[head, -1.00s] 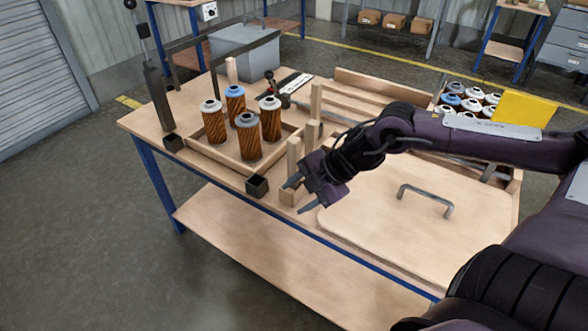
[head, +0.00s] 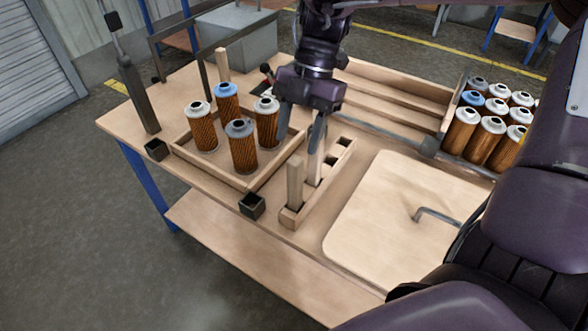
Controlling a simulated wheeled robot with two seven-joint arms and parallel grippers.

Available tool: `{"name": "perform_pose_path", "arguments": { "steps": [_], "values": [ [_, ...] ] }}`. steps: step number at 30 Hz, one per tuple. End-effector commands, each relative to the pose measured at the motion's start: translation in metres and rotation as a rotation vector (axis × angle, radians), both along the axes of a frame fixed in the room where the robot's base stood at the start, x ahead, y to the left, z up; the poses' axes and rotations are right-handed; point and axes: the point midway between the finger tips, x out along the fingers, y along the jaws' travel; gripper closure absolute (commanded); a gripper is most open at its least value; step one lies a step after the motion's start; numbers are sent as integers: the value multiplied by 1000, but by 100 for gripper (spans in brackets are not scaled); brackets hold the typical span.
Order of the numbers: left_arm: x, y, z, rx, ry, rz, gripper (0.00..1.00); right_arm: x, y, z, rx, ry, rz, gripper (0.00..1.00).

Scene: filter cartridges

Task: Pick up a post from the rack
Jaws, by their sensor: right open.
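The rack (head: 318,201) is a narrow wooden block with a row of square holes along its top. One upright wooden post (head: 294,183) stands in its front end. A second post (head: 312,168) stands just behind it, its upper part partly hidden by my gripper. The holes toward the back of the rack look empty. My right gripper (head: 303,134) points down from above, open, with its fingers at the second post. I cannot tell whether a finger touches that post. My left gripper is not in view.
A wooden tray (head: 218,172) with several cartridges stands left of the rack. Small black square cups (head: 252,205) sit near the front edge. A board with a handle (head: 390,215) lies on the right. A crate of cartridges (head: 455,97) is at the back right. Another post (head: 222,66) stands behind the tray.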

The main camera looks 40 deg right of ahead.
Motion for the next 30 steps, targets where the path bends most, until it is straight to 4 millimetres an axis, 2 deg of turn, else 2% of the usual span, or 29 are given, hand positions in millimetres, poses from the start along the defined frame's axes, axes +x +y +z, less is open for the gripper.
{"name": "perform_pose_path", "arguments": {
  "steps": [5, 19, 28, 30],
  "values": [
    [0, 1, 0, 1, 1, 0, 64, -3, 5, -10, -1, 8, 3, 51],
    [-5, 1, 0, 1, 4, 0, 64, -17, 22, -66, -1, 7, 2, 51],
    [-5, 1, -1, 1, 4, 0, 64, -17, 24, -71, -1, 3, 0, 51],
    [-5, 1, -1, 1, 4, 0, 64, -17, 24, -71, -1, 3, 0, 59]
  ]
}}
